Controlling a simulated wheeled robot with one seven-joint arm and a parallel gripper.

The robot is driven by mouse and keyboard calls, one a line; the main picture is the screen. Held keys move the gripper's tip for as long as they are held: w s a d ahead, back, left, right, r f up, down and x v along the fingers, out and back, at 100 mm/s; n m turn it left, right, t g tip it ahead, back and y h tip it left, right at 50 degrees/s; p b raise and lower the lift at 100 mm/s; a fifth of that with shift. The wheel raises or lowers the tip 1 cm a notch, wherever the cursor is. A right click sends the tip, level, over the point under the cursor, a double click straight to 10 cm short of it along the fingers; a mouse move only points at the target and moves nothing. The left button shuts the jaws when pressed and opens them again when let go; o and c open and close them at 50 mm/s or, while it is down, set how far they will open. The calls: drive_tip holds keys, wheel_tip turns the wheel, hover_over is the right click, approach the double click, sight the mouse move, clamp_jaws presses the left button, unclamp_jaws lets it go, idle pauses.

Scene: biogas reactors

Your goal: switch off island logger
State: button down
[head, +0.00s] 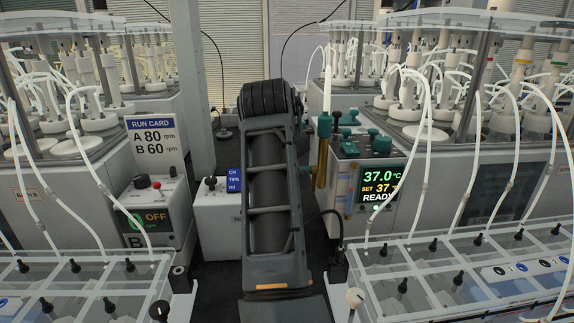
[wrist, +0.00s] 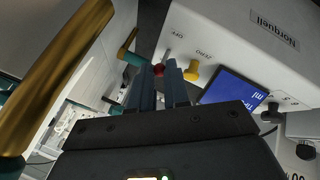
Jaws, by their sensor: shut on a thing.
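The logger looks to be the white Norquell box (wrist: 235,45), with a blue display (wrist: 234,90) reading "TIPS" and "ml". In the head view the box (head: 217,222) and its display (head: 234,180) are partly hidden behind my arm. In the wrist view a red-tipped control (wrist: 158,69) lies between the fingertips of my gripper (wrist: 160,80), near small lettering that seems to read "OFF". The fingers are closed on it. A yellow knob (wrist: 192,70) labelled "ZERO" sits just right of the fingers. My gripper is hidden behind my arm in the head view.
A brass cylinder (wrist: 55,70) is close at left in the wrist view; it also shows in the head view (head: 322,155). A heater unit (head: 380,185) reads 37.0°C. A grey control box (head: 160,210) reads "OFF". Clear tanks (head: 85,275) with tubing flank both sides.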

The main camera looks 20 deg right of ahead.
drive_tip(key=shift+s+a+f+t+h+b, duration=0.1)
drive_tip(key=shift+s+f+t+h+b, duration=0.2)
drive_tip(key=shift+t, duration=0.35)
drive_tip(key=shift+s+a+f+t+h+b, duration=0.1)
drive_tip(key=shift+s+t+b, duration=0.15)
drive_tip(key=shift+t+b, duration=0.35)
drive_tip(key=shift+s+a+f+t+h+b, duration=0.1)
drive_tip(key=shift+s+f+t+h+b, duration=0.15)
drive_tip(key=shift+t, duration=0.5)
drive_tip(key=shift+s+r+m, duration=0.1)
drive_tip(key=shift+r+m, duration=0.05)
drive_tip(key=shift+m, duration=0.15)
drive_tip(key=c, duration=1.4)
unclamp_jaws()
drive_tip(key=v, duration=0.7)
drive_tip(key=shift+s+a+r, duration=0.15)
drive_tip(key=shift+s, duration=0.2)
